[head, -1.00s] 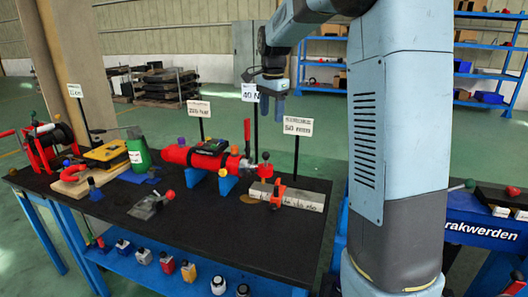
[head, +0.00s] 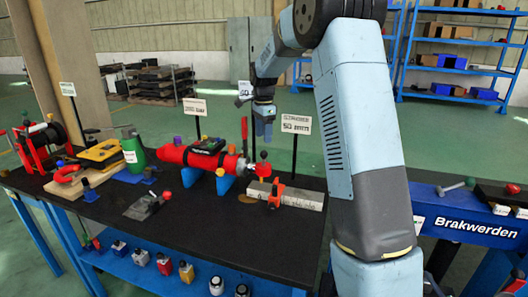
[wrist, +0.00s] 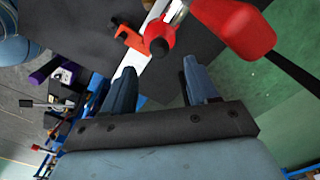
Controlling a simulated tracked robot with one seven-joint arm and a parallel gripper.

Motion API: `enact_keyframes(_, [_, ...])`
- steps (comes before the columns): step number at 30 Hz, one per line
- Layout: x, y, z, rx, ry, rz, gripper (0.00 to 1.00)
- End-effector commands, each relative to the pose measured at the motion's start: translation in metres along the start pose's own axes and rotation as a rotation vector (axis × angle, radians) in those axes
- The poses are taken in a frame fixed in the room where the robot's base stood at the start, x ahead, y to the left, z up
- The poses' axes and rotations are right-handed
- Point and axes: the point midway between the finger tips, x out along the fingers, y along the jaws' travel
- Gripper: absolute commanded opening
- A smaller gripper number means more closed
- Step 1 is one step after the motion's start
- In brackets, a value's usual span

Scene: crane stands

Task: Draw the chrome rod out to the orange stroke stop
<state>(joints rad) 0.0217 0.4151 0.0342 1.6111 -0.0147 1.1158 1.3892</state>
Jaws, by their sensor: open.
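The red cylinder (head: 176,153) lies on blue supports on the black bench, and it also shows at the top right of the wrist view (wrist: 232,22). A short piece of chrome rod (head: 246,165) shows at its right end, with a red ball knob (head: 264,155) near it. In the wrist view the chrome (wrist: 176,12) is partly hidden behind a red-and-dark round end. The orange stroke stop (head: 276,192) stands on a pale measuring rail right of the rod. It also shows in the wrist view (wrist: 130,38). My gripper (head: 264,134) is open and empty, above and behind the rod end.
A sign reading 50 mm (head: 296,124) stands on a thin post behind the rail, close to my gripper. A sign post also stands behind the cylinder (head: 195,107). A green bottle (head: 134,153) and a red reel (head: 40,142) stand at left.

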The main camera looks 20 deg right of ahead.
Motion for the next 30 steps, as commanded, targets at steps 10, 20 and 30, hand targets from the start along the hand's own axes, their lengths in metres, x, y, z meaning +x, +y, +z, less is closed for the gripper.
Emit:
enact_keyframes(10, [0.056,0.001,0.000,-0.001,0.000,0.002,0.59])
enact_keyframes(20, [0.074,0.000,0.000,-0.001,0.001,-0.001,0.59])
enact_keyframes(30, [0.074,0.000,-0.001,0.000,0.001,0.000,0.47])
